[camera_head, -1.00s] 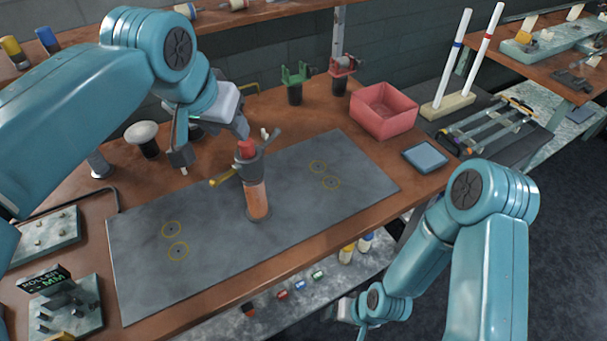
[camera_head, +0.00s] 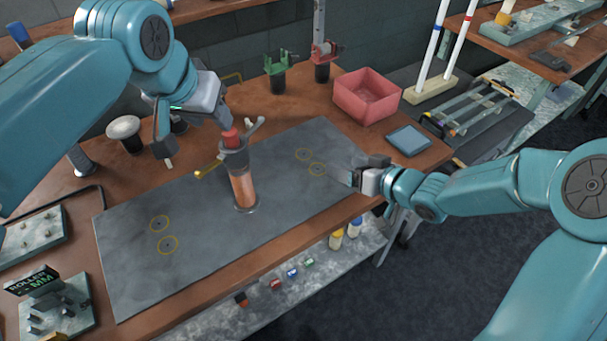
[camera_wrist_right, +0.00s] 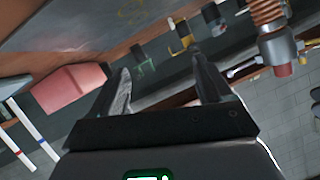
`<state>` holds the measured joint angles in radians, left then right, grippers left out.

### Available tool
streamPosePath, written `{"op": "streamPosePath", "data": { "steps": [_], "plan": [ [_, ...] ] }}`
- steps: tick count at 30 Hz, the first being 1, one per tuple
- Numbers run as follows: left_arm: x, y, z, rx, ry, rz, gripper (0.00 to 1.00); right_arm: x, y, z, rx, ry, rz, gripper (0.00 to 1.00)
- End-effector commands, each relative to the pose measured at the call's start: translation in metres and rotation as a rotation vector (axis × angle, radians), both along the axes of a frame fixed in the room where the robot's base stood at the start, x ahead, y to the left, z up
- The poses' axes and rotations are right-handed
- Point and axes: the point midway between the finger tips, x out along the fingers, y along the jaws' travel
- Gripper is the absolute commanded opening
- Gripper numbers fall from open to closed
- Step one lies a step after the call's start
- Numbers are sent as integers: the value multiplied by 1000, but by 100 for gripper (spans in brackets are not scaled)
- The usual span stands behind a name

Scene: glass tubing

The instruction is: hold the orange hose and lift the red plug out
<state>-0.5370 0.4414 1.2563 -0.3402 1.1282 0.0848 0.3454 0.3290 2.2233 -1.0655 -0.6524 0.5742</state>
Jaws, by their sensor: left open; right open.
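The orange hose (camera_head: 243,190) stands upright on the grey mat, with a grey collar (camera_head: 235,160) around its top; it also shows upside down in the right wrist view (camera_wrist_right: 266,12). The red plug (camera_head: 231,137) sits in the top of the collar and also shows in the right wrist view (camera_wrist_right: 284,70). My left gripper (camera_head: 197,143) is open and empty, just left of and behind the plug; whether a finger touches it I cannot tell. My right gripper (camera_head: 350,178) is open and empty over the mat's right end, apart from the hose; its two fingers show in the wrist view (camera_wrist_right: 161,64).
The grey mat (camera_head: 125,245) is mostly clear around the hose. A brass-coloured handle (camera_head: 206,173) sticks out left from the collar. A pink bin (camera_head: 367,97) and a blue-grey pad (camera_head: 408,141) lie beyond my right gripper. Green (camera_head: 278,70) and red (camera_head: 323,52) fixtures stand behind.

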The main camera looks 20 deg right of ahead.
Motion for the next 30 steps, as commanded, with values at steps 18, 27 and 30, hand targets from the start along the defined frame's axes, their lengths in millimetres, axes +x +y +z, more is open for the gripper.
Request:
{"op": "streamPosePath", "data": {
  "steps": [18,27,30],
  "plan": [
    [0,0,0,0,-1,0,43,-24,133,39,-246,-198,580,79],
    [0,0,0,0,-1,0,43,12,181,13,-246,-197,578,79],
    [0,0,0,0,-1,0,43,24,197,5,-247,-197,578,79]
  ]
}}
